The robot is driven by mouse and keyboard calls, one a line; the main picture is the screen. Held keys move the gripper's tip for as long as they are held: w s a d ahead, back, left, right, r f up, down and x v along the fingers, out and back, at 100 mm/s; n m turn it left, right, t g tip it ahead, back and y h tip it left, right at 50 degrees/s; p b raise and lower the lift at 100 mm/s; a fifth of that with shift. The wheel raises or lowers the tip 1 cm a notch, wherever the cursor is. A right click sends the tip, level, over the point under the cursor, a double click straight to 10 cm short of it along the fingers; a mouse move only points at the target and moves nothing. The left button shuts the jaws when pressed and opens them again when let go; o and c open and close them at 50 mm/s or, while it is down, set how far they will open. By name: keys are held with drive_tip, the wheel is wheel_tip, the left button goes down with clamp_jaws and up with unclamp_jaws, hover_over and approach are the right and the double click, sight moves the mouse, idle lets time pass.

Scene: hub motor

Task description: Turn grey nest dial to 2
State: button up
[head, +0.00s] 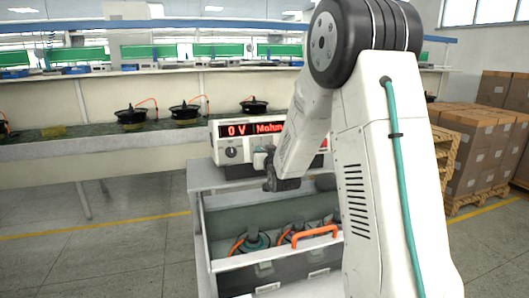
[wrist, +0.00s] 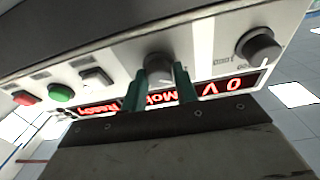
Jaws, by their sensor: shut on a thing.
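In the wrist view a grey dial (wrist: 160,68) on the front panel of the tester (wrist: 120,45) sits between the two green fingertips of my gripper (wrist: 160,88). My gripper is shut on this dial, and its fingers cover the dial's sides. I cannot read its pointer or any number beside it. In the head view my gripper (head: 264,158) reaches the front of the tester (head: 218,130), partly hidden by my arm. The tester's red display (head: 253,130) reads 0 V and the start of a word.
A second, dark knob (wrist: 258,47) is beside the held dial, with a black switch (wrist: 95,77), green button (wrist: 61,94) and red button (wrist: 26,98) on the other side. Below the tester is a grey bin (head: 265,275) with motors and an orange handle (head: 316,235).

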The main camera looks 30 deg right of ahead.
drive_tip(key=m+g, duration=0.1)
drive_tip(key=m, duration=0.3)
drive_tip(key=m+g+h, duration=0.1)
drive_tip(key=m, duration=0.3)
drive_tip(key=m+h, duration=0.1)
drive_tip(key=m, duration=0.4)
drive_tip(key=shift+w+a+r+g, duration=0.1)
drive_tip(key=shift+r+g, duration=0.15)
drive_tip(key=shift+g, duration=0.15)
drive_tip(key=shift+m, duration=0.4)
drive_tip(key=o, duration=0.9)
drive_tip(key=shift+f, duration=0.1)
drive_tip(key=shift+o, duration=0.2)
drive_tip(key=v, duration=0.7)
drive_tip(key=shift+s+a, duration=0.3)
